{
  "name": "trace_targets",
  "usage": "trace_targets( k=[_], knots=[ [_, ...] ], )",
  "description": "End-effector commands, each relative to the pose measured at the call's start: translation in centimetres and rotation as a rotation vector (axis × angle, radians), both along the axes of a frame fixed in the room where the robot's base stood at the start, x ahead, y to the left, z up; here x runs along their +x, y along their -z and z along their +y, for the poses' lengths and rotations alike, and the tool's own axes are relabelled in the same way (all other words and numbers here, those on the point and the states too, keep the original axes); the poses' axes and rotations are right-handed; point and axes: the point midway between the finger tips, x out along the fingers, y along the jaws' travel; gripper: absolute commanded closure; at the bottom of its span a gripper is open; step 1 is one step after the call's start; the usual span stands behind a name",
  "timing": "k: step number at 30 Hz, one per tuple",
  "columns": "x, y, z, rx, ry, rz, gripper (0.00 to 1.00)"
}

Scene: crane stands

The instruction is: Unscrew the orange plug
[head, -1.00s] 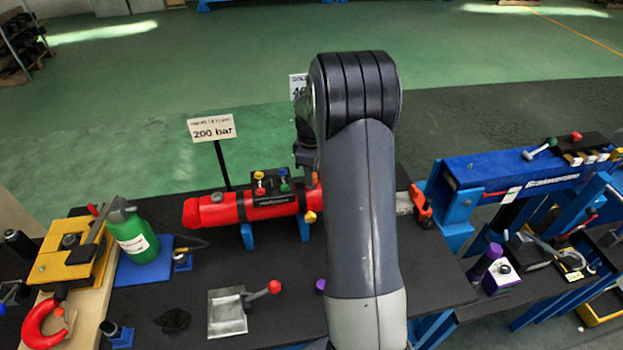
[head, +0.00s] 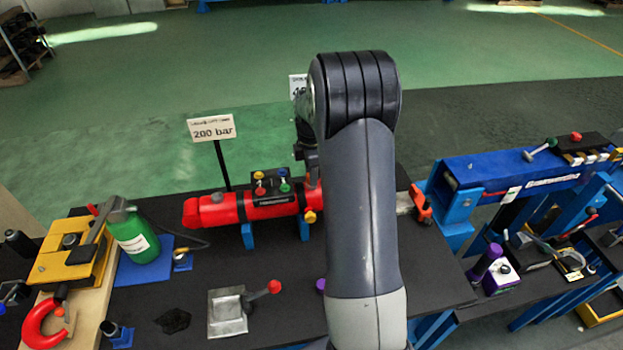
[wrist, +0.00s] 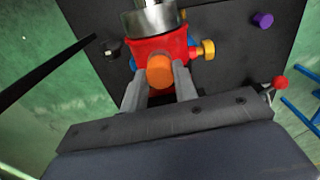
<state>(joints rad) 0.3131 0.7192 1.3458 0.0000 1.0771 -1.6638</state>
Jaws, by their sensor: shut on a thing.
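The orange plug (wrist: 160,72) sits in the end of the red cylinder body (wrist: 150,47) in the wrist view. My gripper (wrist: 158,82) is shut on the plug, with one grey finger on each side of it. In the head view the red cylinder (head: 215,210) lies on blue supports on the black bench. My arm hides its right part, and the plug and the gripper tips are not visible there.
A yellow knob (wrist: 208,49) sticks out just right of the plug. A "200 bar" sign (head: 212,129) stands behind the cylinder. A green bottle (head: 135,238) is to the left. A grey block with a red-knobbed lever (head: 228,313) is in front.

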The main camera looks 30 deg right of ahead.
Motion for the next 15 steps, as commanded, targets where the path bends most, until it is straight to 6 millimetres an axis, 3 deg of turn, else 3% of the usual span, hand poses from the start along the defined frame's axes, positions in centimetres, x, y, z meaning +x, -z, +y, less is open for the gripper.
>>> trace_targets(
  k=[8, 9, 15],
  knots=[
    [0.16, -0.22, -0.03, -0.001, -0.024, -0.006, 1.00],
    [0.16, -0.22, -0.03, -0.001, -0.024, -0.006, 0.70],
    [0.09, -0.12, -0.02, -0.001, -0.023, -0.003, 0.53]
  ],
)
